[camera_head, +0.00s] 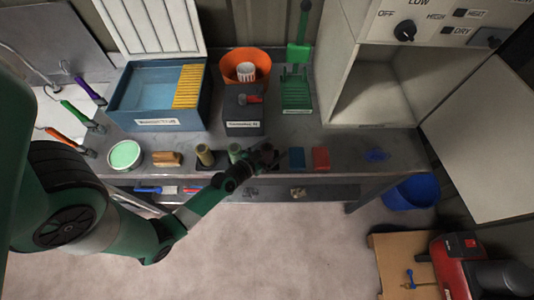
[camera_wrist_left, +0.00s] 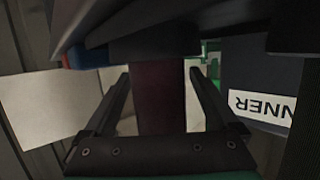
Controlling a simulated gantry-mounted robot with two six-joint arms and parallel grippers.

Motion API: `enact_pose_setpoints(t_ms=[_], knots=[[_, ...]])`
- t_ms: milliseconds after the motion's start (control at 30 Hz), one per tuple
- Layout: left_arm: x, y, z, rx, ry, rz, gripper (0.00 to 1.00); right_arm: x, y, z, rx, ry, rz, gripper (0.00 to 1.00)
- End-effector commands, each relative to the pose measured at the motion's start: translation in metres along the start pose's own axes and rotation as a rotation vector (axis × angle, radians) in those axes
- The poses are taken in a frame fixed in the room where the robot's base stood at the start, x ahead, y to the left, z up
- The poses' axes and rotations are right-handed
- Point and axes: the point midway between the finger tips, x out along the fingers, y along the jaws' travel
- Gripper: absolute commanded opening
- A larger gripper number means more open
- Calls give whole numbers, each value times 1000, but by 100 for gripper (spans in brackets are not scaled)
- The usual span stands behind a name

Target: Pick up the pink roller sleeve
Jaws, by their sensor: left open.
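The gripper mostly hides this spot in the head view. I cannot tell whether the fingers touch it. An olive sleeve (camera_head: 205,155) and a green sleeve (camera_head: 235,152) stand to the left. My right gripper is not in view.
Behind the gripper are a dark labelled box (camera_head: 243,128) and an orange bucket (camera_head: 262,57). A blue bin (camera_head: 122,98) stands at the left.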

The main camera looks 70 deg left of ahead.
Motion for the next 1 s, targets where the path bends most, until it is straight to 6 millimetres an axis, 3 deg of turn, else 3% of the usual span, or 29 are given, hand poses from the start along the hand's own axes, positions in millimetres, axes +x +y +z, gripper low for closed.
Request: enact_pose_setpoints(t_ms=[67,533,767,867,1000], knots=[[0,0,0,0,0,0,87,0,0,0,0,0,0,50],[0,0,0,0,0,0,3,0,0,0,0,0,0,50],[-1,0,-3,0,1,0,3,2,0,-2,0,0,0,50],[-5,0,-15,0,2,0,3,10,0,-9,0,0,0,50],[-14,0,-46,1,2,0,3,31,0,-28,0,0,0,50]])
